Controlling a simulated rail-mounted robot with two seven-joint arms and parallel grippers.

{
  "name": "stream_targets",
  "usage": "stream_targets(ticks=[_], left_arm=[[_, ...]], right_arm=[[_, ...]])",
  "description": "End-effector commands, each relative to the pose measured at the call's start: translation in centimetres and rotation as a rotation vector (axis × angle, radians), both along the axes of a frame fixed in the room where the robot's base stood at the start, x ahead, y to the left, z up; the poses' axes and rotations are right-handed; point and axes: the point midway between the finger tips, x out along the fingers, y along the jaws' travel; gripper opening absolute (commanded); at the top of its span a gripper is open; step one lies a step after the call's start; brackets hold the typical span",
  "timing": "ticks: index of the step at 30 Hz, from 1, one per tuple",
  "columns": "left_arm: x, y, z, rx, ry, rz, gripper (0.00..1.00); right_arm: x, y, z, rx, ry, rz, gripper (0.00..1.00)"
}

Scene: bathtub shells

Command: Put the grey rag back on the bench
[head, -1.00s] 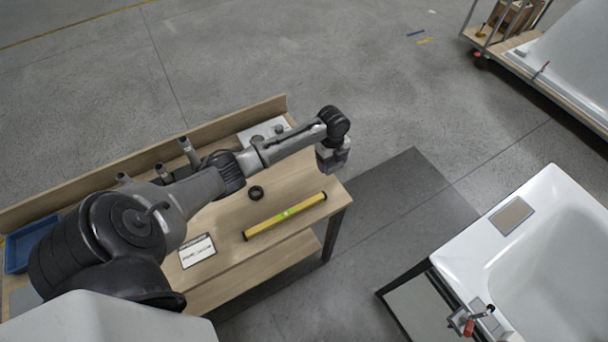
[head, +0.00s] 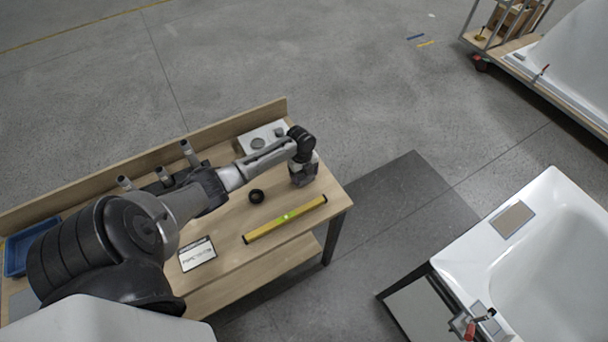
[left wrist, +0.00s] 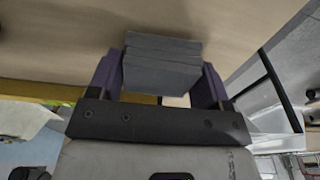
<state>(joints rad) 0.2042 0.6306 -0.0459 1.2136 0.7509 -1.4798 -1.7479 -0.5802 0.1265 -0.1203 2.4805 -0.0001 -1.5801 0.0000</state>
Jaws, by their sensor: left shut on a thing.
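The grey rag (left wrist: 163,66) shows in the left wrist view as a folded, layered grey block between my gripper's two purple fingers. My left gripper (head: 304,178) is shut on it. In the head view the gripper points down over the right end of the wooden bench (head: 225,225), and I cannot make out the rag apart from the gripper there. The bench top fills the upper part of the left wrist view; I cannot tell whether the rag touches it. My right gripper is not in view.
On the bench are a yellow level (head: 285,218), a black ring (head: 256,196), a labelled card (head: 197,254), a blue tray (head: 18,252) and a light box (head: 262,138) by the back board. A white tub (head: 470,255) stands right, across a floor gap.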

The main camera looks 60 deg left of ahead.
Motion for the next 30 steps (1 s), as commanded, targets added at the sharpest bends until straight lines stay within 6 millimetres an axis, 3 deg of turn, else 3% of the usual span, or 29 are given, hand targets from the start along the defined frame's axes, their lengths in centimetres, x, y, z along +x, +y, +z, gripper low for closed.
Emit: stream_targets(ticks=[14,15,21,30], left_arm=[[0.04,-0.01,-0.79,0.000,-0.001,-0.001,0.53],[0.04,0.00,-0.67,0.000,-0.001,-0.001,0.76],[0.03,-0.01,-0.66,0.000,-0.001,-0.001,0.95],[0.04,-0.01,-0.43,0.000,-0.001,-0.001,0.97]], right_arm=[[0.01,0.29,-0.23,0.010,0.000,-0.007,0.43],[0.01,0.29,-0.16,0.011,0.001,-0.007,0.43],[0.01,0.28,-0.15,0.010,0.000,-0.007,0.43],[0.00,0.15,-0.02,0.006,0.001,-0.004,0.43]])
